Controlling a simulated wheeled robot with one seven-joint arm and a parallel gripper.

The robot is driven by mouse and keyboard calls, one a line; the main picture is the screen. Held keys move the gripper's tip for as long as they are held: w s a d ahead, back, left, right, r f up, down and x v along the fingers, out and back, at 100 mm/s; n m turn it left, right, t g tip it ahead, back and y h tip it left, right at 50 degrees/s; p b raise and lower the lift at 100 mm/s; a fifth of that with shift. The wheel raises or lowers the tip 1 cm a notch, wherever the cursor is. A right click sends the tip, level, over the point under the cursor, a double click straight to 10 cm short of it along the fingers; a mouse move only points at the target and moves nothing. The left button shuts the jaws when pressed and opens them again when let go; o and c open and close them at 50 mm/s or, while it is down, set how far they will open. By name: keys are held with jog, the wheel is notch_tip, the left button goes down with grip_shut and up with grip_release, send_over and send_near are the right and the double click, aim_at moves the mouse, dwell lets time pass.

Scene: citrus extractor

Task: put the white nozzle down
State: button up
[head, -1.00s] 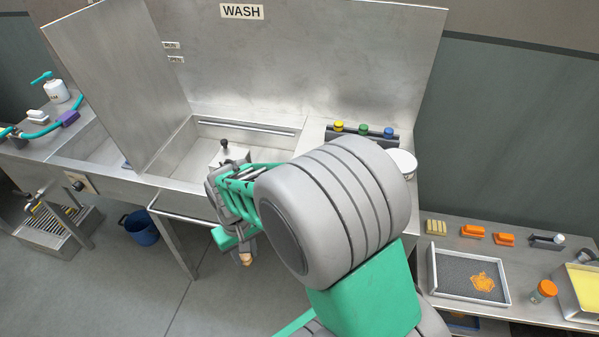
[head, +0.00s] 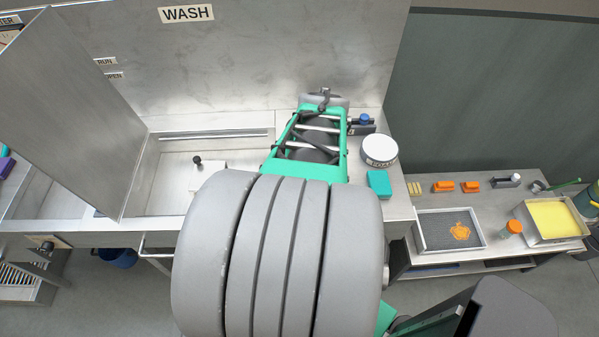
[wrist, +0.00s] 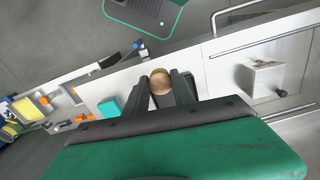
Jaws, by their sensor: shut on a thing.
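My gripper (wrist: 163,79) is shut on a round tan-brown piece (wrist: 161,84), seen end-on between the two dark fingers in the wrist view. I see no white on it, and I cannot tell whether it is the white nozzle. In the head view my arm reaches over the back counter right of the wash basin (head: 217,133) and hides the fingers. A dark rack (head: 361,129) with a blue nozzle (head: 364,118) shows just right of my wrist. The rest of the rack is hidden. The blue nozzle also shows in the wrist view (wrist: 138,44).
A round white tub (head: 380,149) and a teal block (head: 378,184) stand right of my arm. A white box with a black knob (head: 207,177) is in the basin. A tilted steel panel (head: 70,120) stands left. A lower side table (head: 500,225) holds trays.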

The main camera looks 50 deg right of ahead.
jog(key=w+d+f+b, duration=0.4)
jog(key=f, duration=0.1)
jog(key=w+d+f+b, duration=0.4)
jog(key=w+d, duration=0.1)
jog(key=shift+d+f, duration=0.3)
jog(key=shift+f, duration=0.05)
jog(key=f+b, duration=0.1)
jog(key=f, duration=0.1)
jog(key=f+b, duration=0.1)
jog(key=shift+w+d+f+b, duration=0.15)
jog(key=shift+d+f+b, duration=0.05)
jog(key=shift+f+b, duration=0.2)
jog(key=shift+r, duration=0.3)
jog(key=shift+f, duration=0.25)
jog(key=o, duration=1)
jog(key=shift+r, duration=0.1)
